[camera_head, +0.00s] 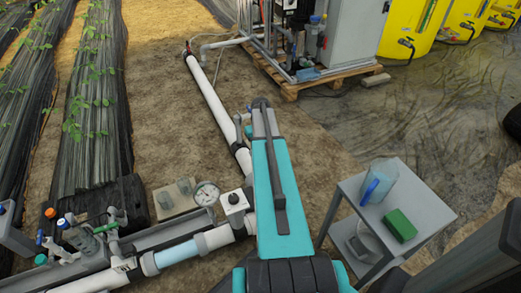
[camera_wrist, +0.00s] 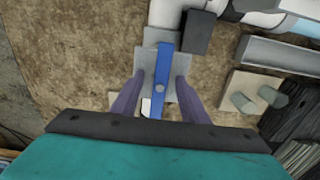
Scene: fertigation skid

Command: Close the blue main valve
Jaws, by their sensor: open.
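The blue main valve's lever (camera_wrist: 162,62) shows in the wrist view as a straight blue bar running up and down the picture, with a round grey hub on it. It sits over a grey square plate beside a pale pipe. My gripper (camera_wrist: 160,82) is open, with one finger on each side of the lever. Gaps show between the fingers and the bar; I cannot tell how far the fingertips are from it in depth. In the head view I cannot make out this lever or my fingers; my teal arm covers that stretch of pipe.
A white pipe (camera_head: 213,100) runs from the skid cabinet (camera_head: 352,35) to my arm. A pressure gauge (camera_head: 206,193) and small valves stand at lower left. A grey side table (camera_head: 428,212) holds a blue-handled jug (camera_head: 380,180) and a green block (camera_head: 399,225). Open soil lies between.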

